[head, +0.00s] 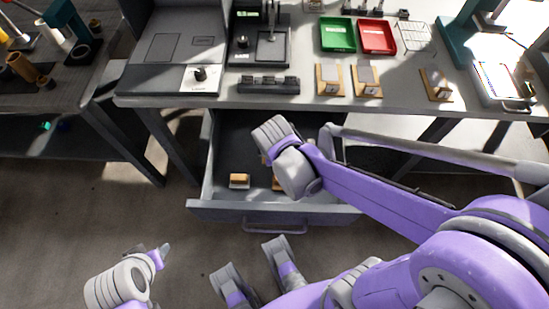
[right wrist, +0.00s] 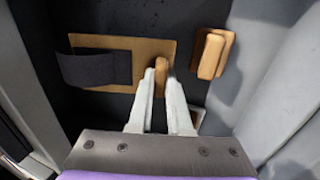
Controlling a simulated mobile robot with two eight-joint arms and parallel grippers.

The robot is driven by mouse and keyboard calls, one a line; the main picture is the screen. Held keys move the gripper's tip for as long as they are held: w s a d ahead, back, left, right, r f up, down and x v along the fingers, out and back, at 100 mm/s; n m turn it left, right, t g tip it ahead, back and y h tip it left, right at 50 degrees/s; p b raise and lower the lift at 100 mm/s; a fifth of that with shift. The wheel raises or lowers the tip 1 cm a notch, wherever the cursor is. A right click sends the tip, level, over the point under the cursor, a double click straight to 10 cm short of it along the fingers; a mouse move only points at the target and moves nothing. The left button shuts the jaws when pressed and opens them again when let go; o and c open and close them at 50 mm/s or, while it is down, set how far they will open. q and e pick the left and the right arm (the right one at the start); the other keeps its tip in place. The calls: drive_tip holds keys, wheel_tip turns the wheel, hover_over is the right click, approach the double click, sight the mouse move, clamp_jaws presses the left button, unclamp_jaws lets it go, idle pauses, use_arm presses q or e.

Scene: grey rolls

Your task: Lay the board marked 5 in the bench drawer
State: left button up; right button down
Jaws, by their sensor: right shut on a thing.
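The bench drawer (head: 325,212) is pulled open below the bench. My right arm reaches down into it and hides its own fingers in the head view. In the right wrist view, my right gripper (right wrist: 161,78) is shut on the wooden grip of a tan board (right wrist: 152,47) with a dark band across its left part. The board is inside the drawer, at or close above its dark floor; I cannot tell if it touches. No number is readable. My left gripper (head: 156,254) is at the lower left, outside the drawer; its finger opening is unclear.
A small wooden block (head: 239,180) lies in the drawer; a wooden piece (right wrist: 211,53) shows right of the held board. On the bench stand several wooden pieces with grey faces (head: 328,80), a green tray (head: 337,48) and a red tray (head: 377,51).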

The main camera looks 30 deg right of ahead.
drive_tip(key=shift+w+d+f, duration=0.1)
drive_tip(key=shift+f, duration=0.25)
drive_tip(key=shift+w+d+f+g+y+b, duration=0.3)
drive_tip(key=shift+w+f+g+y+b, duration=0.1)
drive_tip(key=shift+g, duration=0.2)
drive_tip(key=shift+w+d+g+y, duration=0.1)
drive_tip(key=shift+w+g+y, duration=0.2)
drive_tip(key=shift+g, duration=0.2)
drive_tip(key=shift+f+g+b, duration=0.25)
drive_tip(key=shift+g+b, duration=0.05)
drive_tip(key=shift+g, duration=0.1)
drive_tip(key=shift+s+f, duration=0.1)
drive_tip(key=shift+f, duration=0.95)
drive_tip(key=shift+b, duration=0.3)
drive_tip(key=shift+f, duration=0.2)
drive_tip(key=c, duration=0.9)
unclamp_jaws()
drive_tip(key=shift+o, duration=0.2)
